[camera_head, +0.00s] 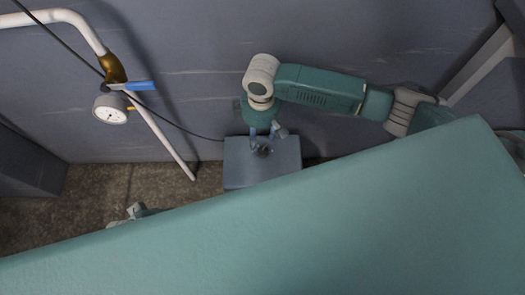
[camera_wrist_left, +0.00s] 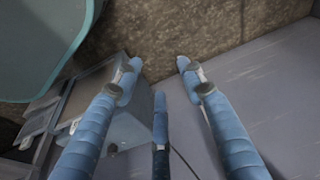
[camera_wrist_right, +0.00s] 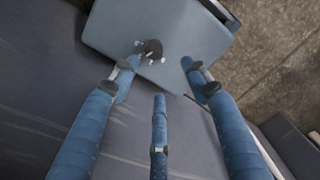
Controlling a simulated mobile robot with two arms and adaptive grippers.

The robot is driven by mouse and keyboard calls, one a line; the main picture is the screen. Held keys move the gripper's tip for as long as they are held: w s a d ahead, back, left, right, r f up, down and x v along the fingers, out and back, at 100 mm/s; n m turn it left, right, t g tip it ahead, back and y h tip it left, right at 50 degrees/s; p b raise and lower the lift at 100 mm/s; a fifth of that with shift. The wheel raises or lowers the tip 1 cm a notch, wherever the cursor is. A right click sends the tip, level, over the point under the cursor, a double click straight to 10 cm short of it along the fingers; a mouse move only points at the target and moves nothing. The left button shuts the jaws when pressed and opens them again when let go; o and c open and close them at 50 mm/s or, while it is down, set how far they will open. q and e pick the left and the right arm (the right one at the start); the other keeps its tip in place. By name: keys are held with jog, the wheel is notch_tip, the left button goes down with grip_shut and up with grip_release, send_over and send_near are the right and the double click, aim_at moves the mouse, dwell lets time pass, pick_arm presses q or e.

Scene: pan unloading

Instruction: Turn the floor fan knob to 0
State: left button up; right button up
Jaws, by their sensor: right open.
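The floor fan is a blue-grey box (camera_head: 240,178) on the floor by the wall, with a small dark knob (camera_head: 264,152) on its top. The right wrist view shows the box top (camera_wrist_right: 115,28) and the dark knob (camera_wrist_right: 153,48) with pale marks around it, too small to read. My right gripper (camera_head: 266,136) points down over the box, its fingers spread. In the right wrist view the fingertips (camera_wrist_right: 160,70) are on either side of the line to the knob, with no clear contact. My left gripper (camera_wrist_left: 158,68) has its fingers apart and nothing between them.
A white pipe (camera_head: 160,135) with a round gauge (camera_head: 111,109) and a blue-handled valve (camera_head: 139,86) runs along the wall (camera_head: 200,60) at the left. A dark cable (camera_head: 180,128) leads towards the box. Brown floor (camera_head: 95,190) is free left of the box.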

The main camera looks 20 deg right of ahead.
jog(key=b, duration=0.2)
send_over(262, 151)
notch_tip(262, 151, down, 6)
jog(key=shift+d, duration=0.15)
notch_tip(262, 151, down, 4)
jog(key=shift+r+b, duration=0.15)
jog(key=shift+b, duration=0.55)
pick_arm(q)
jog(key=v, duration=0.6)
jog(key=shift+r, duration=0.15)
pick_arm(e)
jog(key=shift+f, duration=0.4)
pick_arm(q)
jog(key=shift+w+a, duration=0.15)
pick_arm(e)
jog(key=c, duration=1.2)
